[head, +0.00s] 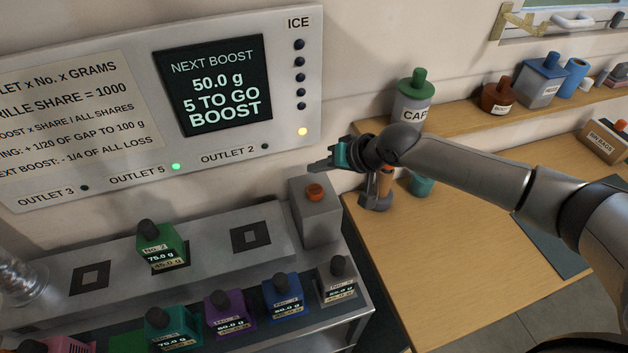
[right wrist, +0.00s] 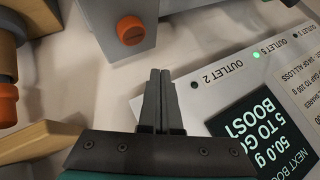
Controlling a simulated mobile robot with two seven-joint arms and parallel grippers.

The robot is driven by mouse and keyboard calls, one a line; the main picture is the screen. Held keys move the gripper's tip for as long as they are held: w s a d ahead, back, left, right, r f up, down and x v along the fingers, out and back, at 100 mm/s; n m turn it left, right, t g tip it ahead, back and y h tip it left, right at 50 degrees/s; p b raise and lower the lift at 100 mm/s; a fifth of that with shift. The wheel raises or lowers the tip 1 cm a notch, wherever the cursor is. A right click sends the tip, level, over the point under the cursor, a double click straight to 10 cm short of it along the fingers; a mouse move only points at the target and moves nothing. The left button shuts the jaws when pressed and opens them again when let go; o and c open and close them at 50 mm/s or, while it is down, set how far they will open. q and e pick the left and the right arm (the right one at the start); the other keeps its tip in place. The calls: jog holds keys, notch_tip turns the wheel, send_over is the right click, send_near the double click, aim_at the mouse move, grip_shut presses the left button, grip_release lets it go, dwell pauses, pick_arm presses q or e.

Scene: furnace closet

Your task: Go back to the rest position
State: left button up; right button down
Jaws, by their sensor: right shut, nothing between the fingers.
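My right gripper (head: 318,166) reaches in from the right in the head view. It is shut and empty, in the air just above the grey box (head: 318,222) with the orange button (head: 315,192), apart from it. In the right wrist view the shut fingers (right wrist: 160,75) point toward the wall, with the orange button (right wrist: 131,30) beyond them, untouched. The right arm is stretched out over the wooden table (head: 440,270). My left gripper is not in view.
A wall panel (head: 135,105) reads "NEXT BOOST 50.0 g, 5 TO GO". A green block (head: 160,245) stands on the grey shelf (head: 205,258); several coloured blocks stand in front. The CAP canister (head: 412,105) stands on the wall shelf (head: 465,122) near my wrist. The table's middle is clear.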

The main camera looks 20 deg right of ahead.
dwell(0.8)
jog(key=s+a+f+n+g, duration=0.25)
jog(key=s+a+n, duration=0.25)
jog(key=s+a, duration=0.65)
jog(key=s+d+f+m+g+h, duration=0.1)
jog(key=s+d+f+h, duration=0.15)
jog(key=s+d, duration=0.5)
jog(key=s+d+f+m+h, duration=0.1)
jog(key=s+d+h, duration=0.3)
jog(key=s, duration=0.6)
notch_tip(320, 180, down, 30)
jog(key=d+g+y+b, duration=0.1)
jog(key=b, duration=1)
jog(key=s+d+f+g+b, duration=0.1)
jog(key=s+f+b, duration=0.5)
jog(key=f, duration=0.8)
jog(key=s+d+f+b, duration=0.1)
jog(key=s+f+b, duration=0.5)
jog(key=s+f, duration=0.4)
notch_tip(320, 180, down, 4)
jog(key=shift+s+d+r+n+g, duration=0.1)
jog(key=shift+s+d+n+g, duration=0.25)
jog(key=shift+s+d+n, duration=0.05)
